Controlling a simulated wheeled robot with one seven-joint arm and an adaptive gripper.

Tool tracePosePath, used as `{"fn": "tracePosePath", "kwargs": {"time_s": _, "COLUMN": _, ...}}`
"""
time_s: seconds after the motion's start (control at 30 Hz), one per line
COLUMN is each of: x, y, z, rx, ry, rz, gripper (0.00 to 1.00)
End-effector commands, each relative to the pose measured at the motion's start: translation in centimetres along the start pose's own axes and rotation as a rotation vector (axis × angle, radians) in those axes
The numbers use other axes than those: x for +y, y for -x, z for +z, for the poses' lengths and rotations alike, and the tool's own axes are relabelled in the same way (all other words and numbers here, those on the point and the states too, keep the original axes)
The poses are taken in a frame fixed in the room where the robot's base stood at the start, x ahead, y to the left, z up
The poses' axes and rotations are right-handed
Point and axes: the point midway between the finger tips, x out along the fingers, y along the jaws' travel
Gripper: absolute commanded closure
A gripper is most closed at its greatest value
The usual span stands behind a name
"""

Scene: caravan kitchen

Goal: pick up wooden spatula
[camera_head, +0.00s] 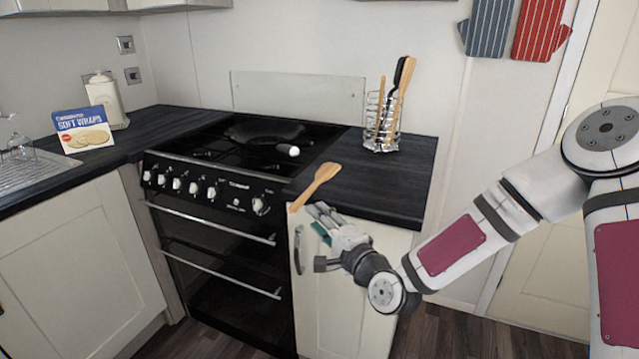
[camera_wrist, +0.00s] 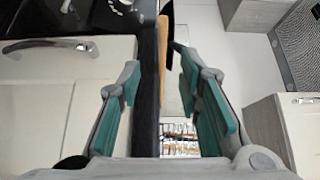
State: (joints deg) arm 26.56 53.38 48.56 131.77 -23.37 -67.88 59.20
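The wooden spatula (camera_head: 316,186) lies at the front left corner of the dark worktop beside the cooker, its narrow end at the worktop's front edge. My gripper (camera_head: 318,216) is in front of that edge, close to the narrow end. In the wrist view the spatula (camera_wrist: 163,55) shows as a thin tan strip between the two fingers of my gripper (camera_wrist: 158,68). The fingers, with green pads, are apart, with visible gaps on both sides of the spatula. I see no contact.
The worktop (camera_head: 385,190) holds a wire rack (camera_head: 381,124) with upright utensils at the back. The black cooker (camera_head: 215,205) with a pan (camera_head: 265,131) stands to the left. A cupboard door with a handle (camera_head: 299,250) is below my gripper. A wraps box (camera_head: 83,131) stands far left.

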Motion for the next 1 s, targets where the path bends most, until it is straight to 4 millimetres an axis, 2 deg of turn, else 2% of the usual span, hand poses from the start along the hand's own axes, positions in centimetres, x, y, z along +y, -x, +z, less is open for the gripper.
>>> {"fn": "tracePosePath", "kwargs": {"time_s": 0.1, "x": 0.1, "y": -2.0, "z": 0.0, "rx": 0.000, "ry": 0.000, "rz": 0.000, "gripper": 0.68}}
{"fn": "tracePosePath", "kwargs": {"time_s": 0.37, "x": 0.0, "y": -3.9, "z": 0.0, "rx": -0.001, "ry": 0.001, "rz": 0.001, "gripper": 0.68}}
{"fn": "tracePosePath", "kwargs": {"time_s": 0.7, "x": -0.2, "y": -8.2, "z": -0.2, "rx": 0.000, "ry": 0.002, "rz": 0.001, "gripper": 0.68}}
{"fn": "tracePosePath", "kwargs": {"time_s": 1.0, "x": -0.3, "y": -8.7, "z": -0.3, "rx": 0.000, "ry": 0.001, "rz": 0.003, "gripper": 0.68}}
